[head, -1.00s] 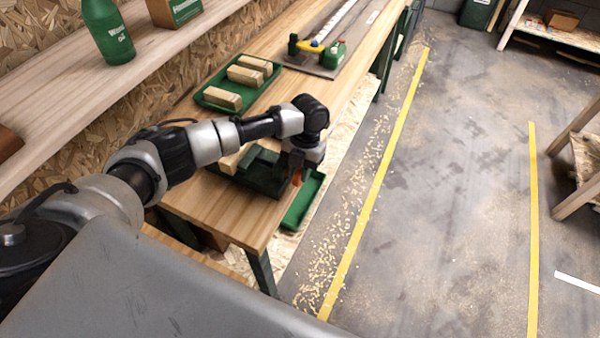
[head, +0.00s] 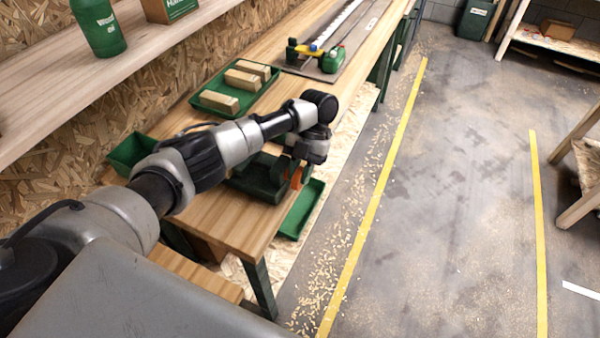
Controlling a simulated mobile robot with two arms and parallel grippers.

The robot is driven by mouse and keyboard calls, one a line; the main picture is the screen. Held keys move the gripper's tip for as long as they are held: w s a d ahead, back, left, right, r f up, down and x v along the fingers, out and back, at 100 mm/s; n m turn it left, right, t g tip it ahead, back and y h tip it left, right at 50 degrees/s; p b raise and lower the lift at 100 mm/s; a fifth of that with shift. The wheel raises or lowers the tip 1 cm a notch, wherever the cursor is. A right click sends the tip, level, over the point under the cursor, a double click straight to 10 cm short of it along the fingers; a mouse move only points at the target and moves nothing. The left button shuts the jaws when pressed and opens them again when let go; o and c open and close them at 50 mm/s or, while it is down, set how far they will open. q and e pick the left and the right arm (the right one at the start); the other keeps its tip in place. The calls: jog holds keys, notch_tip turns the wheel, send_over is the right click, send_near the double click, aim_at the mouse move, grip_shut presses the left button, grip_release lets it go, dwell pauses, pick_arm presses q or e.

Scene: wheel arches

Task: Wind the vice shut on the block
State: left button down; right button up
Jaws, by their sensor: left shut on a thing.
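The dark green vice (head: 254,181) sits at the near right edge of the wooden workbench, partly hidden by my left arm. My left gripper (head: 296,178) is at the vice's front, on the side facing the floor aisle. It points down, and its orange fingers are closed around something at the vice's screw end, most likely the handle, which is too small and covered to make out. I cannot make out the block in the jaws or the jaw gap behind my arm. My right gripper is not in view.
A green tray (head: 203,109) with wooden blocks (head: 245,80) lies farther along the bench. Another green tray (head: 298,222) is below the vice, beside the bench edge. A green bin (head: 124,158) is at the left. The aisle floor (head: 450,200) is clear.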

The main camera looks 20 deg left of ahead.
pick_arm(q)
jog(key=c, duration=1.3)
grip_release()
jog(key=shift+o, duration=0.2)
jog(key=shift+w+r, duration=0.1)
jog(key=v, duration=1)
jog(key=shift+w+r, duration=0.15)
jog(key=shift+r, duration=0.15)
